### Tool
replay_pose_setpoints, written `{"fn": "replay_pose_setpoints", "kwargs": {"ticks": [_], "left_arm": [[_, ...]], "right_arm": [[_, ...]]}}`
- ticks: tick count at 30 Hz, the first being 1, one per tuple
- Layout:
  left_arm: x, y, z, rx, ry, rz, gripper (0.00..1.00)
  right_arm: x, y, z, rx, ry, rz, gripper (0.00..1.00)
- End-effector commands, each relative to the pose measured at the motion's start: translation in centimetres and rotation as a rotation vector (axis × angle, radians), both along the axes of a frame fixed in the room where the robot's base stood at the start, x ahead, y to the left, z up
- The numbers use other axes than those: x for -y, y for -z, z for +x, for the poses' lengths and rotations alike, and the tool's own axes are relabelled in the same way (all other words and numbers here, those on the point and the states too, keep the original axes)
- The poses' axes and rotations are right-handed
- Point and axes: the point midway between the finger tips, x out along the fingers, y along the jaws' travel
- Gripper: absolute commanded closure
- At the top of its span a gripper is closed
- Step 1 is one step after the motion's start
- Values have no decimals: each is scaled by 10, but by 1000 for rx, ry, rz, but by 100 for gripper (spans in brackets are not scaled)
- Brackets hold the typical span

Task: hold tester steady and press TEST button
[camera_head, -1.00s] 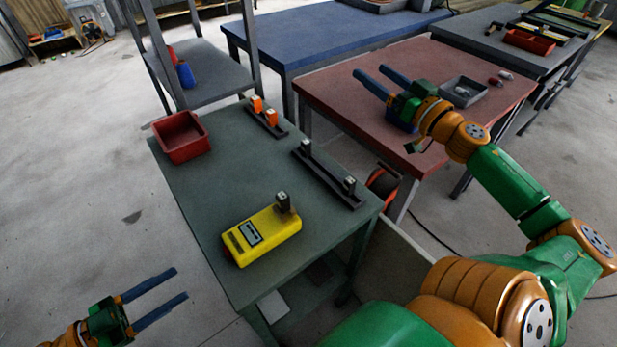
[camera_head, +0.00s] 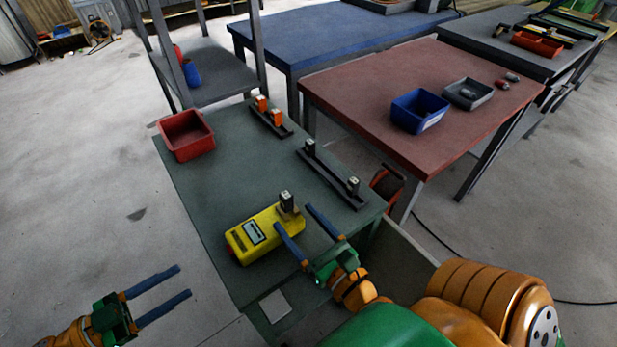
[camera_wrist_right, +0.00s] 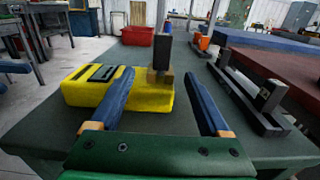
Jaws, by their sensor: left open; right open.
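The yellow tester (camera_head: 264,235) lies on the dark green table, with a small display on its left part and a dark upright block on its right end. It also shows in the right wrist view (camera_wrist_right: 150,98), ahead of my fingers. My right gripper (camera_head: 293,217) is open and empty at the tester's near right side; one blue finger overlaps the tester's near edge in the picture, and I cannot tell whether it touches. My left gripper (camera_head: 184,280) is open and empty, left of the table over the floor. I cannot make out the TEST button.
On the green table (camera_head: 225,180) stand a red bin (camera_head: 186,135), a dark rail with two upright blocks (camera_head: 333,176) and a rail with orange pieces (camera_head: 270,117). A red-topped table (camera_head: 350,95) with a blue bin (camera_head: 420,110) and grey tray (camera_head: 467,93) stands at right.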

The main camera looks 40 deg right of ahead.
Motion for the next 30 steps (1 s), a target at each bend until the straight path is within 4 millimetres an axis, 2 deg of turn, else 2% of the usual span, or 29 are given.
{"fn": "replay_pose_setpoints", "kwargs": {"ticks": [3, 6, 10, 16, 25, 28, 29, 30], "left_arm": [[0, 0, 0, 0, 0, 0, 50], [0, 0, 0, 0, 0, 0, 50], [0, 0, 0, 0, 0, 0, 50], [0, 0, 0, 0, 0, 0, 50], [0, 0, 0, 0, 0, 0, 50], [0, 0, 0, 0, 0, 0, 50], [0, 0, 0, 0, 0, 0, 53], [0, 0, 0, 0, 0, 0, 64]], "right_arm": [[1, -1, 24, 4, 3, 1, 20], [1, -1, 37, 4, 1, -3, 20], [1, 0, 44, 1, 0, -5, 20], [1, 0, 45, 0, 0, -6, 20], [1, 0, 44, 0, 0, -7, 100], [1, 0, 44, 0, 0, -7, 100], [1, 0, 44, 0, 0, -7, 100], [1, 0, 44, 0, 0, -7, 100]]}}
